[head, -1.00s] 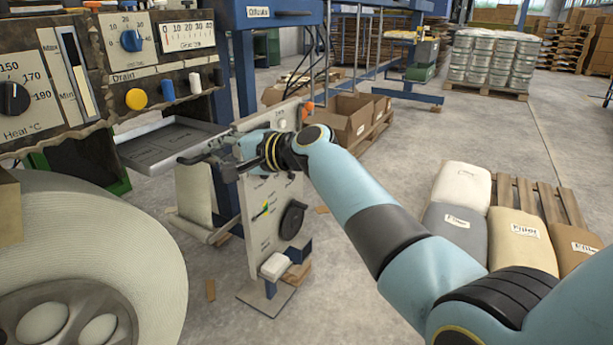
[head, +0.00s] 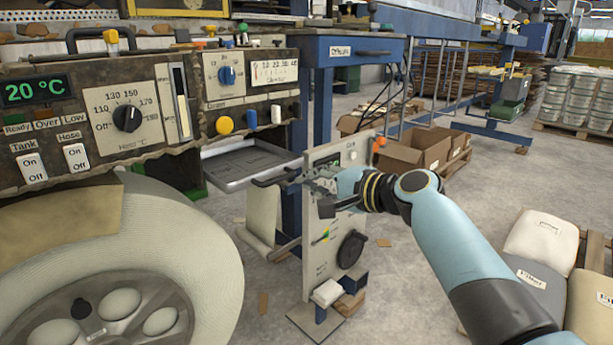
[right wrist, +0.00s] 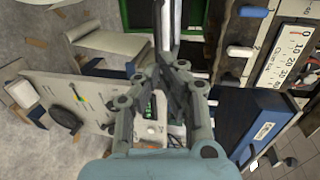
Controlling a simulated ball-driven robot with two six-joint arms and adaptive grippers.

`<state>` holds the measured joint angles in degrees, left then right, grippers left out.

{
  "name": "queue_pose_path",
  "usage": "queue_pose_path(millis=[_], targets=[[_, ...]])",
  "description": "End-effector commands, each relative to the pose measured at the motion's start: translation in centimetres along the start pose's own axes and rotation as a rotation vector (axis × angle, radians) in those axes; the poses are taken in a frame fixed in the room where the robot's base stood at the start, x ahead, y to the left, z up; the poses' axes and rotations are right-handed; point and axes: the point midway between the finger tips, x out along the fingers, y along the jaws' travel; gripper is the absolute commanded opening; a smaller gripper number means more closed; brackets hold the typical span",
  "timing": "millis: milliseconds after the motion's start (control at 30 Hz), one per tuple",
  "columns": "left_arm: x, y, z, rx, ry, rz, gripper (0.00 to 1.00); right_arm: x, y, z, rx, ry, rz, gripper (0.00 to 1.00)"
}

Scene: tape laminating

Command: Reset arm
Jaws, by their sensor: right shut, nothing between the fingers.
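My right arm comes in from the right in the head view. Its gripper (head: 288,193) is shut and empty, hanging in front of a grey upright panel (head: 320,268) with a black round knob. In the right wrist view the gripper's fingers (right wrist: 172,72) are together with nothing between them, and the panel (right wrist: 48,88) lies to their left. Whether the gripper touches the panel cannot be told. My left gripper is not in view.
A control box (head: 90,110) with knobs, switches and a green 20 °C display stands at left. Below it is a large pale roll (head: 190,225). A grey tray (head: 240,178) sits behind the gripper.

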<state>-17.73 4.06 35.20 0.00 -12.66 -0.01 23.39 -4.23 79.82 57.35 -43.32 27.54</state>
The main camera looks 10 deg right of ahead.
Motion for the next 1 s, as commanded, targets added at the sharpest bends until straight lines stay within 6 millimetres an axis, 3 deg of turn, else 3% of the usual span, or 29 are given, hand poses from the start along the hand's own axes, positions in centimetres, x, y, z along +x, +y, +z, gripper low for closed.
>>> queue_pose_path(millis=[200,433,567,667,767,800,867,1000], targets=[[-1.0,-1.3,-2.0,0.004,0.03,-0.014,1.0,-3.9,0.0,-0.1,-0.003,0.002,0.002,0.0],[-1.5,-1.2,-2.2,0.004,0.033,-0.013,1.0,-6.7,0.1,0.0,-0.001,0.0,0.003,0.0],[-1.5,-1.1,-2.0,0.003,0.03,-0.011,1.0,-7.7,2.7,0.8,0.024,-0.005,0.037,0.0],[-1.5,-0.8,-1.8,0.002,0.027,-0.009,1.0,-8.7,8.1,2.1,0.071,-0.012,0.118,0.0],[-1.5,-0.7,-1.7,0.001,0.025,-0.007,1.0,-10.3,15.8,3.4,0.105,0.0,0.253,0.0],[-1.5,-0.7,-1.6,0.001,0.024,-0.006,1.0,-11.3,19.1,3.9,0.108,0.008,0.312,0.0],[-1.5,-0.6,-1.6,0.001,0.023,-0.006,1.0,-12.9,23.8,4.8,0.103,0.018,0.401,0.0],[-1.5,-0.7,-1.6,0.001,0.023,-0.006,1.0,-18.0,34.3,7.4,0.058,0.026,0.612,0.0]])
